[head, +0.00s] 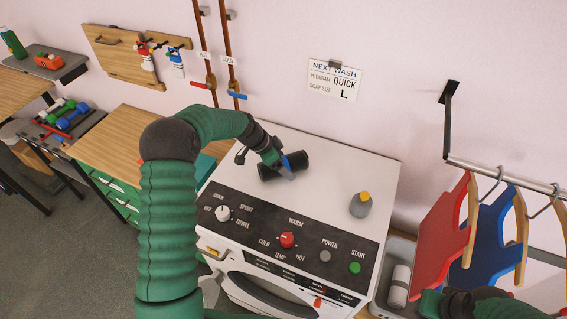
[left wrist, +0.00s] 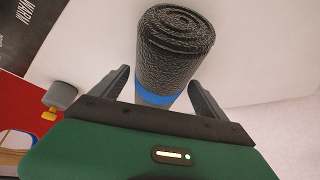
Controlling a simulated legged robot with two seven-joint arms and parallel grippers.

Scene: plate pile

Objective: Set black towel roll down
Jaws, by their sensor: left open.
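The black towel roll (head: 268,171) lies on its side on the white top of the washing machine (head: 335,160). In the left wrist view the towel roll (left wrist: 176,45) shows its spiral end, beyond and between my two dark fingers. My left gripper (head: 284,166) is at the roll, with its fingers open on either side of it.
The control panel (head: 290,235) runs along the front edge. The machine top around the roll is clear.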

